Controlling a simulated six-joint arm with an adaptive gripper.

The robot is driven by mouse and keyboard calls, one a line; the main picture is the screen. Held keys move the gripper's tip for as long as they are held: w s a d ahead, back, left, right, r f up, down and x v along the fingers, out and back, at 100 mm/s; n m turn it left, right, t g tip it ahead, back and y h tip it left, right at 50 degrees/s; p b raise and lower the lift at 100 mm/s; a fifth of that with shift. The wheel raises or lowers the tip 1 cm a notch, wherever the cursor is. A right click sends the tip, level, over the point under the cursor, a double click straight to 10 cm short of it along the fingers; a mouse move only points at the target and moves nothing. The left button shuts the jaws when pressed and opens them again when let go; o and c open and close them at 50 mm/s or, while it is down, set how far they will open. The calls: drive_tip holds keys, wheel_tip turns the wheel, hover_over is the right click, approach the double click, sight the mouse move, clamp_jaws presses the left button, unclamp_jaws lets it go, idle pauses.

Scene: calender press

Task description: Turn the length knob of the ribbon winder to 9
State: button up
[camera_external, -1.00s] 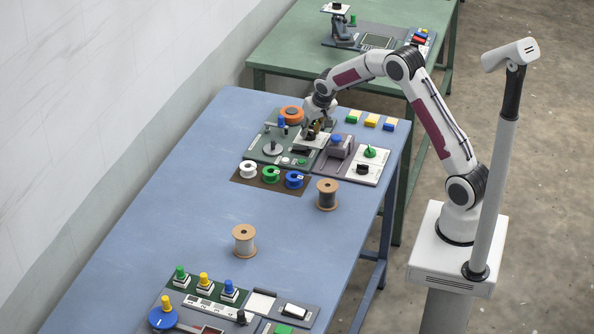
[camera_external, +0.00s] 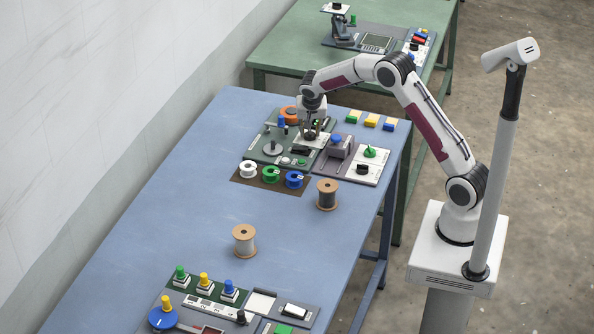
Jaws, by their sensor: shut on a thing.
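The ribbon winder (camera_external: 262,151) is the green-based device at the far end of the blue table, with an orange reel (camera_external: 289,113), a blue-topped post and a grey disc on a spindle. My gripper (camera_external: 310,138) points down over this plate, shut on a small knob there that the fingers mostly hide. I take it to be the length knob. Its pointer and scale are too small and covered to read.
Right of the winder stand a grey unit with a blue button (camera_external: 336,139) and a white panel with a green knob (camera_external: 369,152). White, green and blue spools (camera_external: 270,174) lie in front. Two larger spools (camera_external: 327,194) stand nearer. The middle left of the table is clear.

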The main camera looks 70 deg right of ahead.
drive_tip(key=shift+a+f+m+g, duration=0.1)
drive_tip(key=shift+m+g, duration=0.6)
drive_tip(key=shift+m, duration=1)
drive_tip(key=o, duration=1.1)
drive_tip(key=shift+w+r, duration=0.1)
drive_tip(key=shift+r, duration=0.15)
drive_tip(key=shift+a+r, duration=0.15)
drive_tip(key=shift+r, duration=0.05)
drive_tip(key=shift+a+r, duration=0.2)
drive_tip(key=shift+a, duration=0.05)
drive_tip(key=a, duration=0.7)
drive_tip(key=s+a, duration=0.1)
drive_tip(key=a, duration=0.3)
drive_tip(key=shift+a, duration=0.3)
